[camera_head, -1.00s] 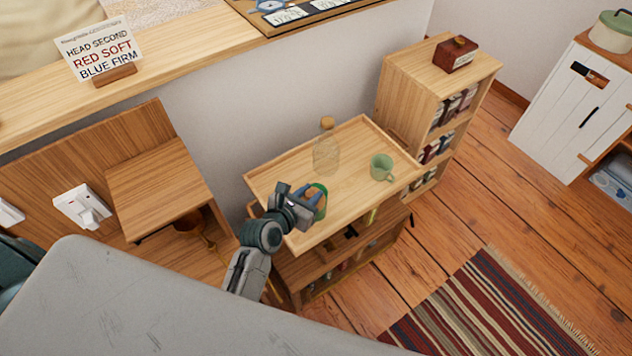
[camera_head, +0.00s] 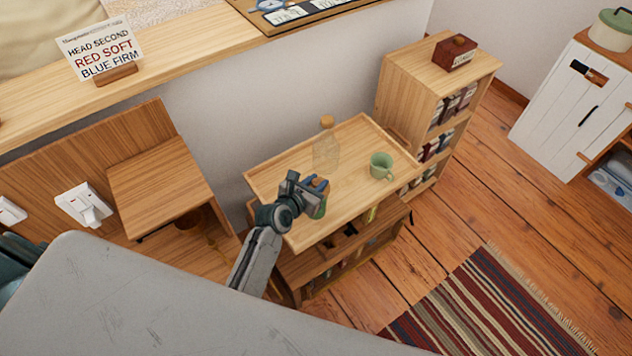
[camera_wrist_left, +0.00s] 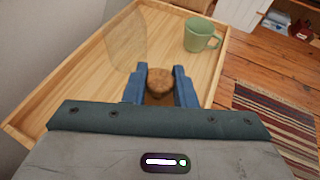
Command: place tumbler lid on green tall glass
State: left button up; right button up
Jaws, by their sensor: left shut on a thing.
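My left gripper (camera_head: 318,184) is above the small wooden tray table (camera_head: 270,176), near its front left part. In the left wrist view, the gripper (camera_wrist_left: 159,88) is shut on a round brown cork-like piece, which I take as the tumbler lid (camera_wrist_left: 159,78). The green tall glass (camera_head: 320,210) stands on the table, mostly hidden behind and below the gripper in the head view. The glass does not show in the wrist view. Whether lid and glass touch I cannot tell. My right gripper is not in view.
A clear bottle with a cork top (camera_head: 326,150) stands just behind the gripper. A green mug (camera_head: 381,166) stands to the right on the same table. A wooden shelf (camera_head: 405,90) adjoins the table's back right. The table's middle is bare.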

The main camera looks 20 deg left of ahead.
pick_arm(q)
jog(key=shift+f, duration=0.45)
jog(key=o, duration=0.9)
jog(key=shift+o, duration=0.4)
jog(key=shift+r, duration=0.45)
jog(key=v, duration=1.2)
jog(key=shift+b, duration=0.3)
jog(key=shift+r, duration=0.1)
